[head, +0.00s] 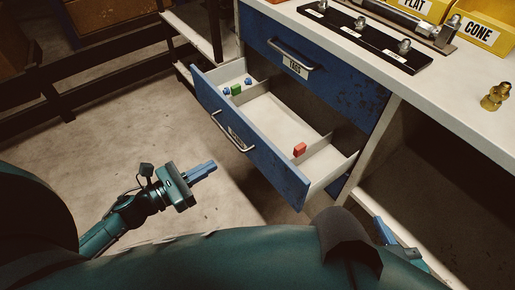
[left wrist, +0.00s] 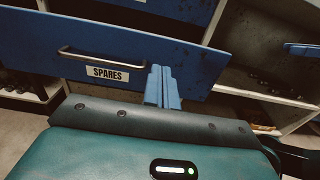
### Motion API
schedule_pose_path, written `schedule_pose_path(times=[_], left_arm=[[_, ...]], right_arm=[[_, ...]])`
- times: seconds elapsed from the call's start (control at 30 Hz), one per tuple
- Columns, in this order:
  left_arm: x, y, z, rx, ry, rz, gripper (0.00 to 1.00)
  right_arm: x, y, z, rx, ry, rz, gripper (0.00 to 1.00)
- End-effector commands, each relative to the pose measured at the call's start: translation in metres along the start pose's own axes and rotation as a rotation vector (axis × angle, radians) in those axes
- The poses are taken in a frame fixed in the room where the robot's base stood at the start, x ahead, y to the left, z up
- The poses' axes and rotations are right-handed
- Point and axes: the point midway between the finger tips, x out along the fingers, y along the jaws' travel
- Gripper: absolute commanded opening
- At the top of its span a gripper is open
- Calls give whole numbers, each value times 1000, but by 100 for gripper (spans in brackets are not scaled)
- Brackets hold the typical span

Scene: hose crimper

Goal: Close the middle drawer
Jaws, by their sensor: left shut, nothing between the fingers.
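The middle drawer (head: 262,152) has a blue front and is pulled out of the bench, so its pale inside shows in the head view. Its bar handle (head: 230,133) is on the front face. In the left wrist view the drawer front (left wrist: 205,75) carries a SPARES label (left wrist: 107,73) and a bar handle (left wrist: 95,56). My left gripper (head: 206,168) is shut and empty, in front of the drawer and apart from it in the head view. In the left wrist view its blue fingers (left wrist: 161,70) overlap the front, right of the label. My right gripper (head: 388,234) is partly hidden at lower right.
The drawer holds a red block (head: 300,149), a green block (head: 236,89) and small blue pieces (head: 226,91). The upper blue drawer (head: 330,85) is shut. A brass fitting (head: 495,96) and yellow bins (head: 478,32) stand on the bench top. The floor left of the drawer is clear.

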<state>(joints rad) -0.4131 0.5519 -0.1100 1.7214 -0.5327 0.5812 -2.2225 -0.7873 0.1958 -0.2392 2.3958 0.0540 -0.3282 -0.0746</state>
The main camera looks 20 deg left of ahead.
Motion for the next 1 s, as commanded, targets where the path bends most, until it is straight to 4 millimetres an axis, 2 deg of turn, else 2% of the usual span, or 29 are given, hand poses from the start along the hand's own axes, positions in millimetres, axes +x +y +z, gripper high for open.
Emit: schedule_pose_path(times=[0.4, 0.6, 0.8, 1.0], left_arm=[[84, 1, 2, -4, -3, 3, 0], [117, 1, 1, -5, -1, 2, 0], [131, 0, 1, -7, 0, 3, 0], [133, 0, 1, -7, 0, 3, 0]], right_arm=[[1, -1, 2, -5, -2, -2, 36], [2, -1, 3, -8, -3, -3, 36], [3, -1, 3, -9, -4, -4, 36], [3, -1, 4, -10, -5, -4, 36]])
